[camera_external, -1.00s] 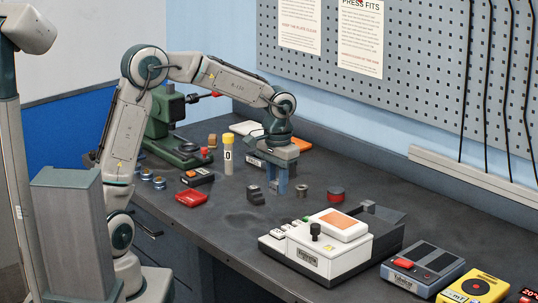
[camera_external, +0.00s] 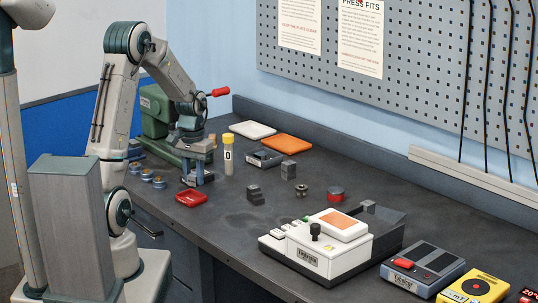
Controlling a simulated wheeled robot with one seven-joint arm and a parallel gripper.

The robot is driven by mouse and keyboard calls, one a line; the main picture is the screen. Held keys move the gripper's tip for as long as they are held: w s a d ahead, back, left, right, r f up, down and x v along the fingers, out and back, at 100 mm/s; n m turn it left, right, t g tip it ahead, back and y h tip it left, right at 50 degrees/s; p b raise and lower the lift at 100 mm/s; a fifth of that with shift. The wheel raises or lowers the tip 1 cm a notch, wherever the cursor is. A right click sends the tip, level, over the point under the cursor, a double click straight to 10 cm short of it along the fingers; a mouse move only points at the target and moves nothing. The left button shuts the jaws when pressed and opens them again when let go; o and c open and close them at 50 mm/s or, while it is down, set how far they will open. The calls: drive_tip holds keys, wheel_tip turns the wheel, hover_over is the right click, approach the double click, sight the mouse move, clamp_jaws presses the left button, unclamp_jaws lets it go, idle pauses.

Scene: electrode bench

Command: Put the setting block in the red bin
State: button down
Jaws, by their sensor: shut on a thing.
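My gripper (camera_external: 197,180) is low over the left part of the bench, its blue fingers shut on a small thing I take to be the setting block. That thing is mostly hidden between the fingers, so its shape cannot be made out. A small, flat red container (camera_external: 191,198), the likely red bin, lies on the bench just in front of and below my gripper. I cannot tell whether the fingers touch the dark box behind them.
A yellow-capped tube (camera_external: 228,156) stands close right of my gripper. A green press (camera_external: 158,118) is behind it. A white machine (camera_external: 318,250) fills the front right.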

sight(191, 200)
drive_tip(key=shift+w+a+f, duration=0.8)
drive_tip(key=shift+w+a, duration=0.1)
drive_tip(key=shift+w, duration=0.05)
drive_tip(key=shift+f+p, duration=0.55)
drive_tip(key=shift+f, duration=1.4)
drive_tip(key=shift+f, duration=0.1)
drive_tip(key=c, duration=1.5)
unclamp_jaws()
drive_tip(key=shift+f, duration=0.1)
drive_tip(key=shift+c, duration=0.2)
drive_tip(key=shift+o, duration=0.7)
